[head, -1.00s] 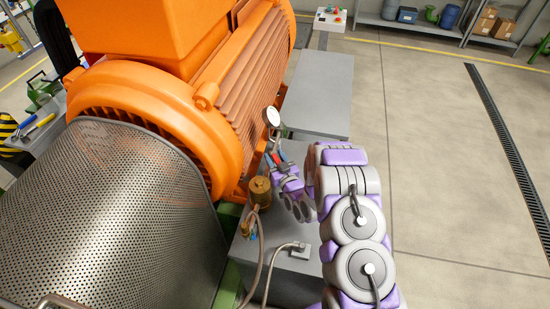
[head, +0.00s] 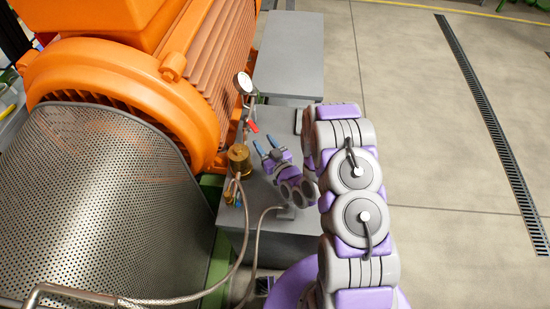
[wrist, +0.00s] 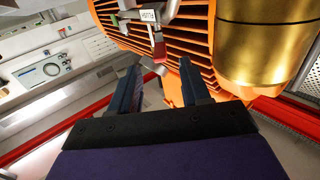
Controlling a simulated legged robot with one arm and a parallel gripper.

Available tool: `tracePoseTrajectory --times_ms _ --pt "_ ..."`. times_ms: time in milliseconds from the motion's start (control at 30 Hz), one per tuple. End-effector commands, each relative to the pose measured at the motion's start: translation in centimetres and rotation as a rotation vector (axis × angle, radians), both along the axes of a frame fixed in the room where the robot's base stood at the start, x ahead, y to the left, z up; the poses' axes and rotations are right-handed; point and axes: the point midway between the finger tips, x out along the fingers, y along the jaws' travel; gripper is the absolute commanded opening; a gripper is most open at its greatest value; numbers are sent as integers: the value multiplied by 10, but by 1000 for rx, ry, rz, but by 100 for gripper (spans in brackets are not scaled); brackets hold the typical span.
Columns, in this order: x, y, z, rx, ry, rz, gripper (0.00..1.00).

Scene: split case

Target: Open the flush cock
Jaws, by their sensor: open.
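The flush cock shows as a small lever with a red end (head: 252,126) below the round gauge in the head view. In the wrist view its grey lever with a red tip (wrist: 159,48) hangs by a white tag reading "FLUSH" (wrist: 148,16), in front of orange fins. My gripper (head: 266,144) is open, its blue fingers apart from the lever, just nearer the camera than the red end. In the wrist view my gripper (wrist: 160,76) is empty and the red tip lies beyond and between the fingertips. A green-ended part (wrist: 115,20) is left of the tag.
A brass cylinder (head: 238,158) stands close left of my gripper; it fills the upper right of the wrist view (wrist: 268,45). A gauge (head: 243,83) rises behind the lever. Hoses (head: 240,215) run nearby. The orange motor (head: 130,95) blocks the left; open floor (head: 420,140) lies right.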

Motion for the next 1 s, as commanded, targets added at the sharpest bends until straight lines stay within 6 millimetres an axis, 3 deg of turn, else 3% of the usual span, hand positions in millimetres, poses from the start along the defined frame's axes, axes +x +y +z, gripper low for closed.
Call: tracePoseTrajectory --times_ms 500,1000 --pt "-56 -28 0 3 -2 -4 47" --pt "-65 -30 2 4 -5 -1 44"
